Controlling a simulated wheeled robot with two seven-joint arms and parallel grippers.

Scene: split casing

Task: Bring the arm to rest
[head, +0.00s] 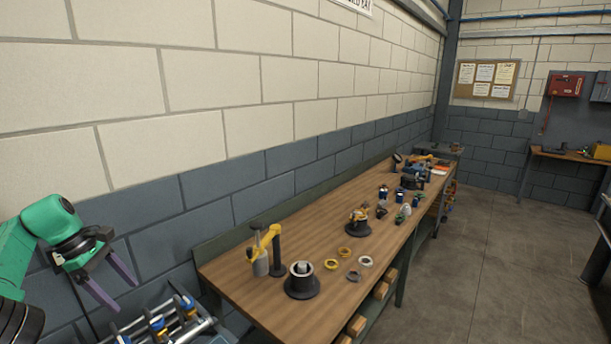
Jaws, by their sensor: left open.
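My left gripper (112,287) shows at the lower left of the head view, on the end of my green left arm (48,221). Its two purple-grey fingers point down and to the right and stand apart, with nothing between them. It hangs in the air in front of the grey-blue wall, left of the workbench and above a rack. It touches nothing that I can see. My right gripper does not show.
A long wooden workbench (245,281) runs along the wall. On it stand a yellow-armed stand (276,252), a black round holder (302,283), several rings and small parts. A metal rack (172,322) with tools is below my gripper. The concrete floor (480,265) right of the bench is clear.

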